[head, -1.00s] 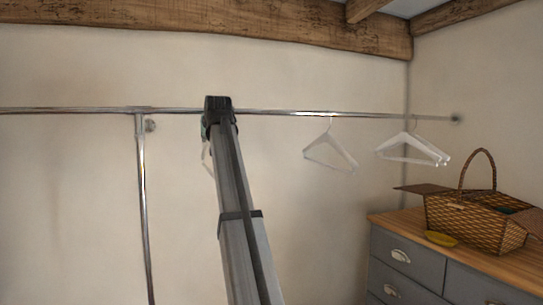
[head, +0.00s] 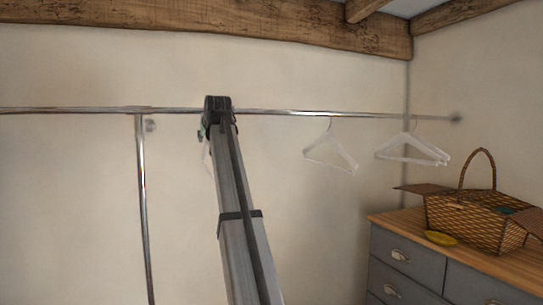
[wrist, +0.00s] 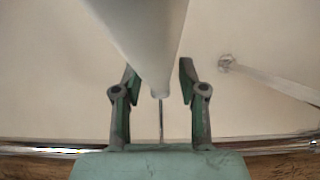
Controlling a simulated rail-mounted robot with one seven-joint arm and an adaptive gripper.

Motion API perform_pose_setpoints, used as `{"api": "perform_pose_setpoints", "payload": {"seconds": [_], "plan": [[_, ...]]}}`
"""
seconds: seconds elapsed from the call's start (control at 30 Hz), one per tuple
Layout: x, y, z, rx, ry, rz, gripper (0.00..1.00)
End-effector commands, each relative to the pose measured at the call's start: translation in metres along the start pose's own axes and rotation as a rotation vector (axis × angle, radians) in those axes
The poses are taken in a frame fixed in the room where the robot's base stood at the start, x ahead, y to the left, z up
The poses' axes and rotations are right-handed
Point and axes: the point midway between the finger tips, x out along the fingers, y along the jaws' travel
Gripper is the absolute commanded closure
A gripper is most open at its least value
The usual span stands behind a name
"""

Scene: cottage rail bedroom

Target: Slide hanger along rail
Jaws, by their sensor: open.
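A white hanger (wrist: 135,25) fills the upper middle of the wrist view, close to the camera. Its thin metal hook stem (wrist: 161,120) runs toward the metal rail (wrist: 40,149), which shows inverted along the bottom. My gripper (wrist: 158,72) is open, with one finger on each side of the hanger's neck and visible gaps between. In the head view this hanger (head: 207,158) is mostly hidden behind my column. A bit of my gripper (head: 201,134) shows there just below the rail (head: 280,112).
One white hanger (head: 330,152) hangs to the right on the rail, and more white hangers (head: 410,148) hang near its right end. A vertical post (head: 146,210) meets the rail at left. A wicker basket (head: 470,215) and yellow item (head: 440,238) sit on a grey dresser (head: 400,260).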

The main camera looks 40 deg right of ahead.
Motion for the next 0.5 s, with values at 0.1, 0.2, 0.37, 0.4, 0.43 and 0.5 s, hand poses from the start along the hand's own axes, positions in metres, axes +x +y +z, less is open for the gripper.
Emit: {"api": "perform_pose_setpoints", "payload": {"seconds": [0.1, 0.2, 0.37, 0.4, 0.43, 0.5], "plan": [[0.000, 0.000, 0.000, 0.000, 0.000, 0.000, 0.58], [-0.001, 0.000, 0.000, 0.000, 0.000, 0.000, 0.58], [-0.010, 0.000, 0.000, 0.000, 0.000, 0.000, 0.58], [-0.013, 0.000, 0.000, 0.000, 0.000, 0.000, 0.58], [-0.015, 0.000, 0.000, 0.000, 0.000, 0.000, 0.58], [-0.021, 0.000, 0.000, 0.000, 0.001, 0.000, 0.58]]}}
